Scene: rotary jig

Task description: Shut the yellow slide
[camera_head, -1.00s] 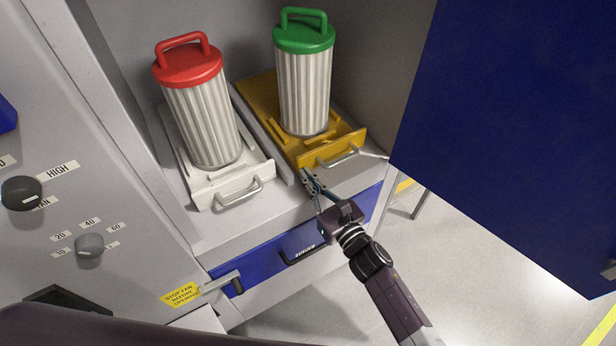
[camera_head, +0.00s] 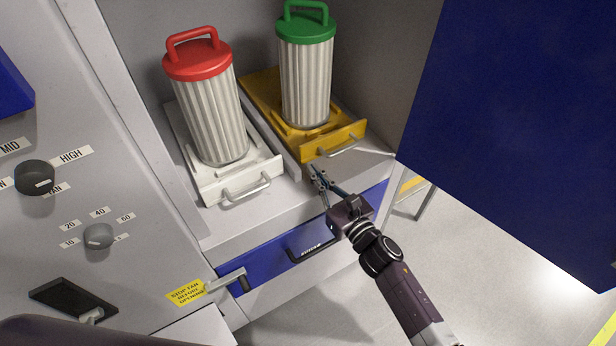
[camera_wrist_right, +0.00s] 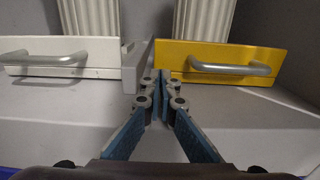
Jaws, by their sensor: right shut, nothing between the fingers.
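The yellow slide (camera_head: 334,139) sits in the cabinet on the right and carries a filter with a green lid (camera_head: 306,27). Its front has a metal bar handle (camera_head: 338,148). My right gripper (camera_head: 316,171) is shut and empty, just in front of the yellow slide's left front corner. In the right wrist view the fingertips (camera_wrist_right: 160,80) meet beside the left edge of the yellow front (camera_wrist_right: 222,58), left of the handle (camera_wrist_right: 230,68); I cannot tell whether they touch it. My left gripper is not in view.
A white slide (camera_head: 236,181) with a red-lidded filter (camera_head: 205,110) stands to the left, past a low grey divider (camera_head: 268,137). A blue open door (camera_head: 510,130) hangs at the right. A blue panel (camera_head: 275,262) with handles lies below. Knobs (camera_head: 35,178) are on the left panel.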

